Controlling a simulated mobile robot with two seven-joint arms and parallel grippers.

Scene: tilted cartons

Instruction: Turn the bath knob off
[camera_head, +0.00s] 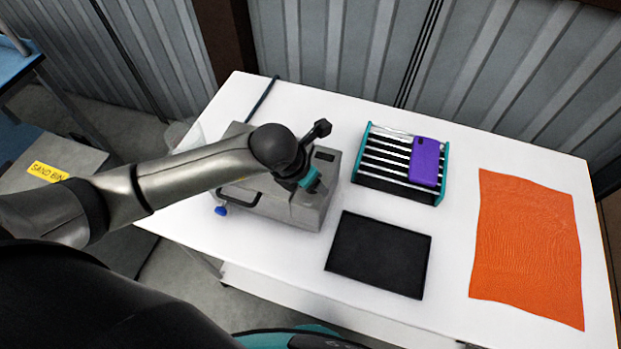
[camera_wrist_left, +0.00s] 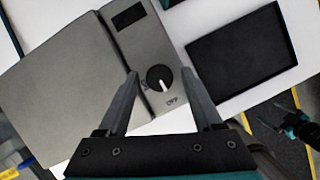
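The bath is a grey box (camera_head: 300,207) on the white table, with a dark display on its panel. It fills the upper left of the left wrist view (camera_wrist_left: 60,85). Its round knob (camera_wrist_left: 158,78) is dark with a white pointer, and lettering that looks like OFF sits just below it. My left gripper (camera_head: 318,184) is over the bath's panel and hides the knob in the head view. In the wrist view its fingers (camera_wrist_left: 160,75) are apart, one on each side of the knob. I see no contact. A teal and black part (camera_wrist_left: 300,125) at the right may be my right gripper; its fingers are unclear.
A black flat tray or pad (camera_head: 380,253) lies right of the bath. A teal-ended rack (camera_head: 385,185) with a purple phone-like case (camera_head: 425,161) stands behind it. An orange cloth (camera_head: 528,245) lies at the right. A blue tap (camera_head: 221,210) sticks out of the bath's front left.

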